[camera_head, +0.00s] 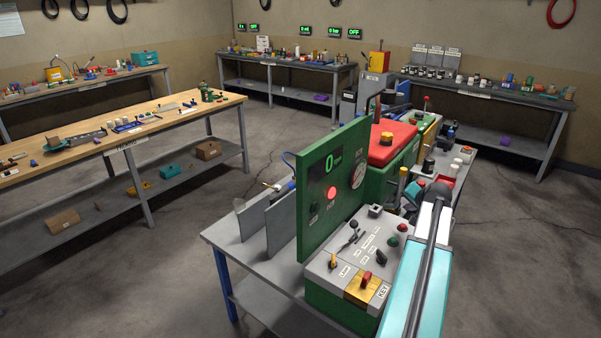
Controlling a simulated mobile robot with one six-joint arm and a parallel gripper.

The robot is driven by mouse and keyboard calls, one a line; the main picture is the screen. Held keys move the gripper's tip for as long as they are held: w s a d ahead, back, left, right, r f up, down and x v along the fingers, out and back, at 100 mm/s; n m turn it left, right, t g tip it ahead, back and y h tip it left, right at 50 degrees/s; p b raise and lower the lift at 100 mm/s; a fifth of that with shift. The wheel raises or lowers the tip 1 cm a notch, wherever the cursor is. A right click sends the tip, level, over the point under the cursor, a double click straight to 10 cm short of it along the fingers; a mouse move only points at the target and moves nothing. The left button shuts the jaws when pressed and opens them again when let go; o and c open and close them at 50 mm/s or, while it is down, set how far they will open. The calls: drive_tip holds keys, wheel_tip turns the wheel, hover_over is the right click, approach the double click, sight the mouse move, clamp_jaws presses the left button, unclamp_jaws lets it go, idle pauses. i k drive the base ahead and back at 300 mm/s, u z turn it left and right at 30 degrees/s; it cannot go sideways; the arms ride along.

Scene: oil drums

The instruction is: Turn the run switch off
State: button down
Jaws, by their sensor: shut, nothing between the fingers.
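A green and grey control box (322,287) stands on the near bench, in front of an upright green panel (312,237). Its sloped top holds several controls. A red-handled switch (366,277) stands on a yellow plate near a label reading KEY. A yellow and black knob (333,261) stands near the LAMP label. A black lever (353,230) and a green button (393,241) are farther back. Other labels are too small to read, so I cannot tell which is the run switch. My teal and white arm rises at the right of the box; I cannot make out my gripper.
The panel shows a green 0 (329,161), a lit red lamp (330,195) and a round gauge (358,170). A red-topped machine (393,143) and small items crowd the bench behind. A wooden workbench (62,169) stands left. The floor (510,270) at right is clear.

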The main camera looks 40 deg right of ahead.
sight(381, 258)
drive_tip(key=k, duration=1.5)
drive_tip(key=u, duration=0.05)
